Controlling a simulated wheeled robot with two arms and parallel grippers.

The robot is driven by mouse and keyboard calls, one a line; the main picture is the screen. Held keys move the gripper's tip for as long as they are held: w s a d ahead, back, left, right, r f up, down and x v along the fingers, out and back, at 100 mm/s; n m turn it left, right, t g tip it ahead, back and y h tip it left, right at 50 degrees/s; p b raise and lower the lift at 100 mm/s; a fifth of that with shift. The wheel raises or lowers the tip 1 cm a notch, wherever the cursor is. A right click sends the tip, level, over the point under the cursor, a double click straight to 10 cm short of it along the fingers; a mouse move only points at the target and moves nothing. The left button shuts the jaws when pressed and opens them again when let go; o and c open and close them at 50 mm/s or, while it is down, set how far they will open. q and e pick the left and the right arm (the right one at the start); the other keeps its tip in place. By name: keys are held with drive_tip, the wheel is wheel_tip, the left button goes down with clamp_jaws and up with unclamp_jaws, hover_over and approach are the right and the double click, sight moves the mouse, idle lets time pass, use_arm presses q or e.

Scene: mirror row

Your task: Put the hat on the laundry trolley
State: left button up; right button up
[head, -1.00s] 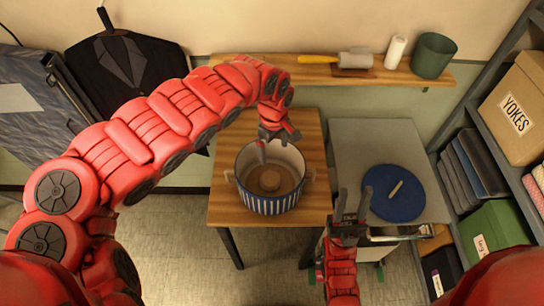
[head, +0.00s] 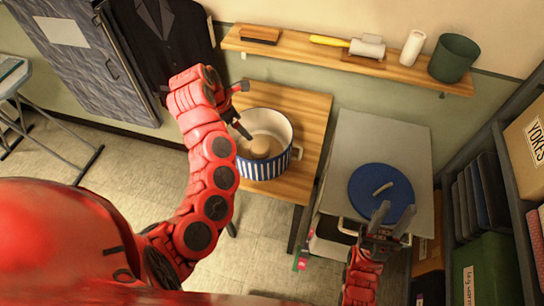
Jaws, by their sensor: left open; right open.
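A tan, rounded thing (head: 261,146), possibly the hat, lies inside a blue-and-white striped pot (head: 264,170). My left gripper (head: 242,108) is open at the pot's left rim, with one finger reaching over the opening and nothing between the fingers. A grey-topped unit (head: 350,150), possibly the laundry trolley, stands to the right of the table. A blue round lid (head: 365,199) with a pale handle (head: 383,189) lies on its top. My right gripper (head: 392,217) is open at the lid's front edge; I cannot tell whether it touches the lid.
The pot stands on a wooden table (head: 310,115). A wall shelf (head: 300,60) holds a brush (head: 260,35), a mallet-like tool (head: 366,47), a white roll (head: 412,48) and a green bin (head: 454,58). Shelving with boxes (head: 485,265) is at right. Floor at left is partly clear.

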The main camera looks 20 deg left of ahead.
use_arm(q)
drive_tip(key=b, duration=0.2)
approach(259, 146)
drive_tip(key=shift+n, duration=0.3)
drive_tip(key=b+x, duration=0.5)
drive_tip(key=shift+a+f, duration=0.2)
drive_tip(key=shift+a, duration=0.1)
drive_tip(key=shift+w+d+f, duration=0.1)
drive_tip(key=shift+f, duration=0.4)
drive_tip(key=shift+d, duration=0.2)
drive_tip(key=p+x, duration=0.2)
drive_tip(key=x, duration=0.1)
drive_tip(key=shift+w+d+f+p, duration=0.15)
drive_tip(key=shift+d+f+p, duration=0.05)
drive_tip(key=shift+p, duration=0.2)
drive_tip(key=shift+w+d+f, duration=0.15)
drive_tip(key=shift+w+f, duration=0.05)
drive_tip(key=shift+f, duration=0.45)
drive_tip(key=c, duration=1.2)
